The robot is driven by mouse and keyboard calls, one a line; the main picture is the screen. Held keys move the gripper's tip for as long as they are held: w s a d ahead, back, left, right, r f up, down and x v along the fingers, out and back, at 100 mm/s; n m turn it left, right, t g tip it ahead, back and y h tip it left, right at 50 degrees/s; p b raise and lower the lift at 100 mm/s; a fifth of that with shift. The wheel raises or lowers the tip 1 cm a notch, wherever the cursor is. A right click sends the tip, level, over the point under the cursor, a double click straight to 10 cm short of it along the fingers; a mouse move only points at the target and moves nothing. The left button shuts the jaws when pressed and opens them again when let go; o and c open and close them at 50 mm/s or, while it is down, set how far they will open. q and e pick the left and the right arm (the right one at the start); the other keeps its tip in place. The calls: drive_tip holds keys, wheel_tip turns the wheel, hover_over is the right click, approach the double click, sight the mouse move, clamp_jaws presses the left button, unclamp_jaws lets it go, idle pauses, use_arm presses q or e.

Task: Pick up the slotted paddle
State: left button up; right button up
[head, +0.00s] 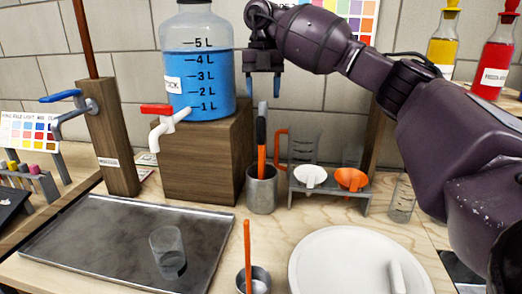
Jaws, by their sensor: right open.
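A tool with a dark grey upper part (261,122) and an orange stick stands upright in a metal cup (262,192) at the centre; its lower end is hidden in the cup. It may be the slotted paddle, but I cannot make out slots. Another orange stick (247,255) stands in a second small metal cup (262,282) at the front. My right gripper (263,88) points down, open and empty, just above the dark grey top of the first tool. My left gripper is not in view.
A bottle of blue liquid (200,75) stands on a wooden block (208,155), left of the gripper. A small rack (330,198) with white and orange funnels stands right of the cup. A metal tray (95,235) holds a glass; a white round plate (340,265) lies front right.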

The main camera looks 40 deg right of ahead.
sight(263, 108)
drive_tip(key=f, duration=0.2)
drive_tip(key=f+b, duration=0.1)
drive_tip(key=f, duration=0.1)
drive_tip(key=shift+s+a+f, duration=0.1)
drive_tip(key=shift+s+f, duration=0.1)
drive_tip(key=shift+a+f, duration=0.1)
drive_tip(key=shift+f, duration=0.15)
drive_tip(key=shift+s+r, duration=0.1)
drive_tip(key=shift+c, duration=0.5)
clamp_jaws()
